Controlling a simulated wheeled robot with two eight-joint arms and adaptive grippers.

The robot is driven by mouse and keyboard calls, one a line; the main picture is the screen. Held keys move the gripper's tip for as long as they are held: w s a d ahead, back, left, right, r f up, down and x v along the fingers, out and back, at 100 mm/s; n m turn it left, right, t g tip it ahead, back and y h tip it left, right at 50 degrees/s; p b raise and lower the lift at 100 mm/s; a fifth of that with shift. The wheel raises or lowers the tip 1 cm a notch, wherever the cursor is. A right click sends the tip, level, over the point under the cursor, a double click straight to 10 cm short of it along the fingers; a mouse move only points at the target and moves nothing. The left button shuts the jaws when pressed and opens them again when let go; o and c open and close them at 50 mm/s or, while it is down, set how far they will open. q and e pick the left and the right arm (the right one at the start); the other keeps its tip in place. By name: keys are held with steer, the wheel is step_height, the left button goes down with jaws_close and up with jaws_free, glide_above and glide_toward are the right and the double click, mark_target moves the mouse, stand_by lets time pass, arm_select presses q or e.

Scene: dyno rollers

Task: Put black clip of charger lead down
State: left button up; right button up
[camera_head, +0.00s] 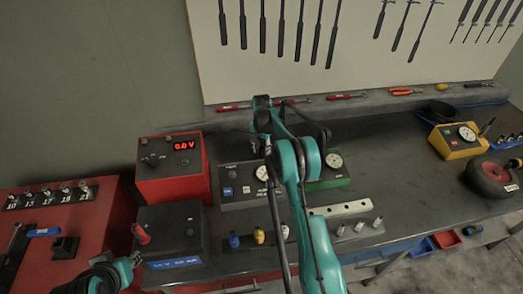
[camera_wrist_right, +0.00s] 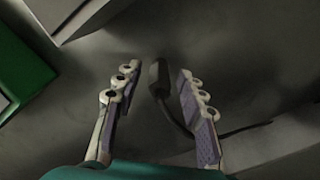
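The black clip (camera_wrist_right: 157,80) of the charger lead is between the two fingers of my right gripper (camera_wrist_right: 158,88) in the right wrist view. Gaps show on both sides of it, and its cable runs to the lower right. The fingers are apart. In the head view my right arm reaches over the bench and hides the clip. The charger looks to be the red box (camera_head: 172,170) showing 0.0 V. A red clip (camera_head: 141,234) is at the black battery-like box (camera_head: 178,240). My left gripper is at the lower left edge; its fingers are unclear.
A green gauge box (camera_head: 333,175) stands behind my right arm; a green box edge (camera_wrist_right: 20,68) shows in the wrist view. A grey gauge box (camera_head: 240,188), a metal bar (camera_head: 343,208), a yellow gauge box (camera_head: 455,141) and a wheel (camera_head: 492,178) occupy the bench.

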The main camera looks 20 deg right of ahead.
steer(key=shift+r, duration=0.15)
steer(key=shift+r, duration=0.35)
step_height(320, 180, up, 11)
steer(key=p, duration=0.2)
step_height(320, 180, up, 10)
steer(key=n+t, duration=0.2)
steer(key=n, duration=0.1)
glide_above(261, 147)
steer(key=s+a, duration=0.5)
steer(key=s, duration=0.1)
steer(key=s+a+r+n+t, duration=0.1)
steer(key=s+a+r, duration=0.2)
steer(key=s, duration=0.1)
steer(key=s+a+r+n, duration=0.2)
steer(key=s+r, duration=0.1)
steer(key=s, duration=0.2)
steer(key=s+a+f+n+t, duration=0.1)
steer(key=s+a+f+n, duration=0.1)
steer(key=s, duration=0.5)
steer(key=s+a+f+n+t, duration=0.1)
steer(key=s+a+f+n, duration=0.1)
steer(key=s, duration=0.6)
steer(key=s+a+f+n+t, duration=0.2)
steer(key=s+a, duration=0.1)
steer(key=s, duration=0.4)
steer(key=shift+s, duration=0.35)
steer(key=shift+a, duration=0.1)
